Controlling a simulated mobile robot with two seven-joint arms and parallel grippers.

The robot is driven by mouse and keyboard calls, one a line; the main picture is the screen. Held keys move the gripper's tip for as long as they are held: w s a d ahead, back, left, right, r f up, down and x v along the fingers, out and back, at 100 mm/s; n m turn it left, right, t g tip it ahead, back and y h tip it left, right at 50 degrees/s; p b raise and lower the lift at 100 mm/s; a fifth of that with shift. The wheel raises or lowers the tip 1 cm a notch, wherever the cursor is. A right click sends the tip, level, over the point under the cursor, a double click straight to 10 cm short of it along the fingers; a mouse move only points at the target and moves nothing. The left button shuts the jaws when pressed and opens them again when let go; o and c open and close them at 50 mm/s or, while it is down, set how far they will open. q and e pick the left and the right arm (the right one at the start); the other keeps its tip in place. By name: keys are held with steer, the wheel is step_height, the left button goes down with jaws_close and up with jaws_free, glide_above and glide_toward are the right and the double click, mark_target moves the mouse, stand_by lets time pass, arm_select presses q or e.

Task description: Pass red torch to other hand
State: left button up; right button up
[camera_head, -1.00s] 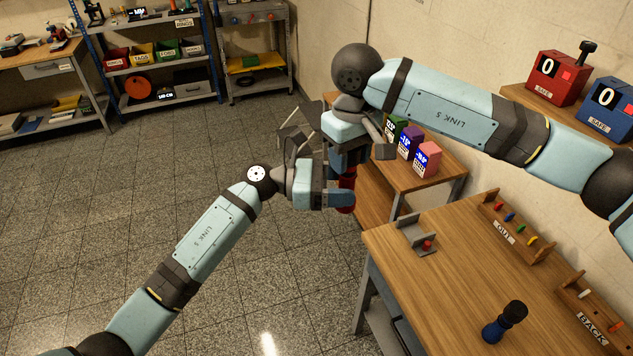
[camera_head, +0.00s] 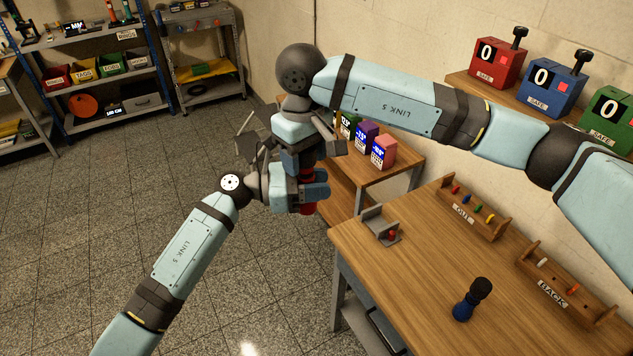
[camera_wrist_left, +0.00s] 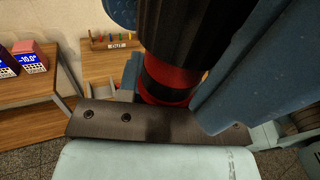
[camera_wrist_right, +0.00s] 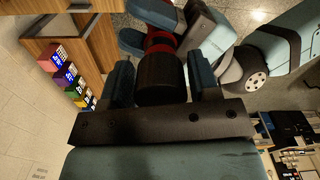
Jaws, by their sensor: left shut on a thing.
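The red torch is red with a black section. Its red end (camera_head: 307,208) hangs below my left gripper (camera_head: 316,184) in the head view. My left gripper is shut on the torch, and the torch's red band (camera_wrist_left: 165,82) lies between its fingers in the left wrist view. My right gripper (camera_wrist_right: 162,85) is just above the left one. Its fingers stand on either side of the torch's black end (camera_wrist_right: 160,78) in the right wrist view, with narrow gaps seeming to show, so it looks open. The middle of the torch is partly hidden by the grippers in the head view.
A wooden table (camera_head: 400,262) at the lower right holds a grey stand (camera_head: 380,226), two labelled racks and a dark blue upright object (camera_head: 471,300). Display boxes (camera_head: 383,152) stand on a small table behind the grippers. Open floor lies left.

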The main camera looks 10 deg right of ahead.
steer(key=shift+o, duration=1.2)
